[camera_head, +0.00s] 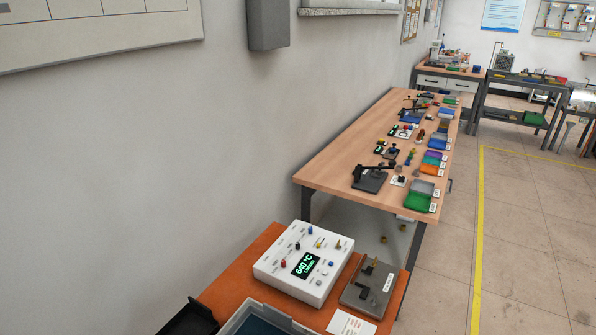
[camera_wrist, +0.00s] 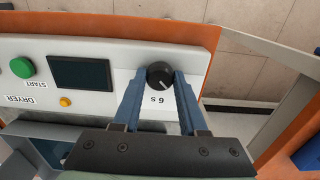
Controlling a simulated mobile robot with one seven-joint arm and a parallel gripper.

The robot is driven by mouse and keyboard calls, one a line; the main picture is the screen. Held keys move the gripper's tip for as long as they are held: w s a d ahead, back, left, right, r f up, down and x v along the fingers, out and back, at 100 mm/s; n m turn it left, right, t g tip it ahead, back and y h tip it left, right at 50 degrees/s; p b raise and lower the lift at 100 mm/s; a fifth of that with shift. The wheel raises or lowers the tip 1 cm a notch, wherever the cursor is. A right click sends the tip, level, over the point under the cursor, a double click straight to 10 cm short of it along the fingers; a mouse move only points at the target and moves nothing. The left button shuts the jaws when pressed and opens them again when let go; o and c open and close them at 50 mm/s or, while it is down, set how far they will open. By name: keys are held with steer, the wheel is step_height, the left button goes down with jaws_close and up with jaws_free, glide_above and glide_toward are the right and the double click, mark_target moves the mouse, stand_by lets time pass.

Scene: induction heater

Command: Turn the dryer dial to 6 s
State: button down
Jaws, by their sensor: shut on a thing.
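The dryer's white panel (camera_wrist: 118,75) lies across the wrist view, its lettering upside down. A round black dial (camera_wrist: 159,70) sits near the panel's right end, with a printed "6 s" label (camera_wrist: 157,100) just below it in the picture. A short light mark on the dial points toward the picture's lower right; the exact setting it meets cannot be told. My gripper (camera_wrist: 159,79) is shut on the dial, one blue finger on each side. The gripper and this dial do not show in the head view.
The panel also carries a green START button (camera_wrist: 22,68), a dark screen (camera_wrist: 80,73) and an orange button (camera_wrist: 65,102). In the head view, a white box (camera_head: 280,285) reading 640 °C stands beside a grey fixture (camera_head: 357,301). A long wooden workbench (camera_head: 335,170) stands beyond.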

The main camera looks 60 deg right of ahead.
steer(key=shift+r, duration=0.1)
steer(key=m+p, duration=0.2)
steer(key=m, duration=0.1)
steer(key=m+p, duration=0.2)
steer(key=m, duration=0.3)
steer(key=shift+m, duration=0.3)
stand_by(0.5)
steer(key=shift+c, duration=2.2)
jaws_free()
step_height(320, 180, up, 13)
